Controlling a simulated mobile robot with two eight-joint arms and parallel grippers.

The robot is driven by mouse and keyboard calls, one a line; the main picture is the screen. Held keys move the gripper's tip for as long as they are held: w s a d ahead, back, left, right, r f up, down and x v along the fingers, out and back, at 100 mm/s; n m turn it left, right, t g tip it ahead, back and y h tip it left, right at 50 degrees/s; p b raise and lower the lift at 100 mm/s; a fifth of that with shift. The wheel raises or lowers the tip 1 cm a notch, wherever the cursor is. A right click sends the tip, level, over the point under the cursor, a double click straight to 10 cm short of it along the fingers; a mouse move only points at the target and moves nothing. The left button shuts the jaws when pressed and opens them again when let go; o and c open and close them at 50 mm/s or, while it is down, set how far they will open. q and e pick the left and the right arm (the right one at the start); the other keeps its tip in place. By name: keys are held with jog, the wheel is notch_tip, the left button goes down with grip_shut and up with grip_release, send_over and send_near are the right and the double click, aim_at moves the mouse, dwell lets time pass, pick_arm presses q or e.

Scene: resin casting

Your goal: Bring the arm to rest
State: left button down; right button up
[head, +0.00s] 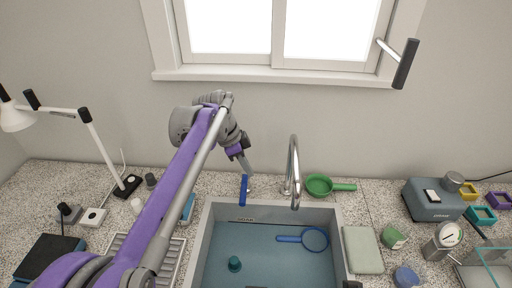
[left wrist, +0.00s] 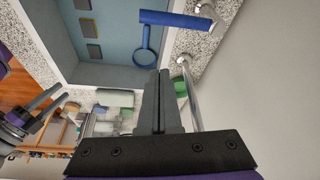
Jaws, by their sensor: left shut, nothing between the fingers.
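My left arm reaches across the head view from the lower left. My left gripper (head: 249,171) is over the back of the counter, behind the sink, pointing down. Its fingers are shut together with nothing between them, as the left wrist view (left wrist: 159,75) also shows. A blue bar-like object (head: 244,188) is at the sink's back rim just below the fingertips, apart from them; it also shows in the left wrist view (left wrist: 175,18). My right gripper (left wrist: 48,103) shows at the left of the left wrist view, with two fingers apart and nothing visible between them.
The sink (head: 335,218) holds a blue strainer (head: 315,239) and a small teal piece (head: 234,264). The tall faucet (head: 294,165) stands right of my left gripper. A green pan (head: 319,185) lies beyond it. A lamp (head: 100,150) stands at left. The window wall is close behind.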

pick_arm(q)
jog(key=s+a+f+n+t+y, duration=0.1)
jog(key=s+a+f+n, duration=0.2)
jog(key=s, duration=0.6)
jog(key=s+a+f+n+t+y, duration=0.1)
jog(key=s+a+f+n+t, duration=0.1)
jog(key=s+a+f+n, duration=0.2)
jog(key=s+a+f+n+t+y, duration=0.1)
jog(key=s+a+f+n, duration=0.3)
jog(key=s, duration=1.1)
notch_tip(320, 180, down, 2)
jog(key=n, duration=0.4)
jog(key=shift+t+y, duration=0.3)
jog(key=shift+y, duration=0.1)
